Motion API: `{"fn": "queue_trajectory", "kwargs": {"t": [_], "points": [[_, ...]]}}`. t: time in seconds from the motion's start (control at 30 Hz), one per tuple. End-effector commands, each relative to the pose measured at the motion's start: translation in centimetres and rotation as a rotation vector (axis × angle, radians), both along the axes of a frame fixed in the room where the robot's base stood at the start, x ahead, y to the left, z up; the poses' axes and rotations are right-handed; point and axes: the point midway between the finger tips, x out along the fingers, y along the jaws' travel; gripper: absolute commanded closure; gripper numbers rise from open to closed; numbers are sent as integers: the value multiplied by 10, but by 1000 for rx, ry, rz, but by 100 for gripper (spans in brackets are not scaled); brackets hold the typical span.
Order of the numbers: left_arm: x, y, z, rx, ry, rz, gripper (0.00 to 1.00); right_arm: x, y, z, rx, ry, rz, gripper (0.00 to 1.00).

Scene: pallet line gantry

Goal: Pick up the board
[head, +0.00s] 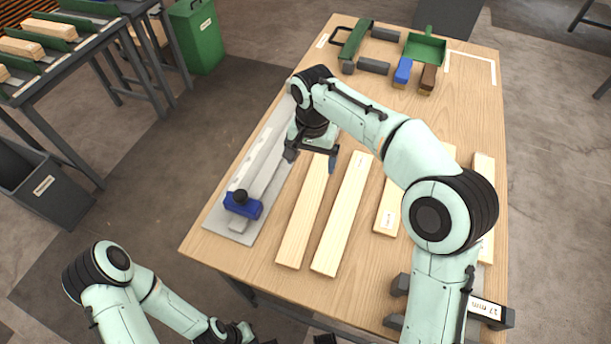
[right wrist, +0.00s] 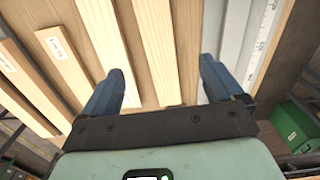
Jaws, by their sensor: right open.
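Several pale wooden boards lie on the wooden table (head: 455,125) in the head view. The leftmost board (head: 300,225) lies lengthwise beside the grey measuring plate. A second long board (head: 343,215) lies parallel to its right. My right gripper (head: 311,160) is open and empty at the far end of the leftmost board. In the right wrist view, my open fingers (right wrist: 162,72) are apart, with the leftmost board (right wrist: 155,40) running between them and the second board (right wrist: 104,35) to its left. My left gripper (head: 238,333) is low at the bottom edge, its fingers unclear.
A grey plate with a blue stop block (head: 242,205) lies along the table's left side. A shorter labelled board (head: 387,215) and another board (head: 484,170) lie to the right, partly behind my arm.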

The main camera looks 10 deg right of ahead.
Motion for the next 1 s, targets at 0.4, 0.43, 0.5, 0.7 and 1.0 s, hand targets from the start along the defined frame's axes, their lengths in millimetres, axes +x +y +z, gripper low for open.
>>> {"fn": "queue_trajectory", "kwargs": {"t": [0.4,0.43,0.5,0.7,1.0], "points": [[-9,0,-15,0,11,0,100,-2,0,-71,-1,4,1,6],[-10,0,-15,0,11,0,100,-2,0,-74,-1,3,1,6],[-10,0,-16,1,11,0,100,-2,0,-79,-1,3,1,6],[-11,0,-18,0,12,0,100,-5,0,-96,-1,5,0,6],[-12,0,-20,0,13,0,100,-8,1,-132,-1,3,0,6]]}}
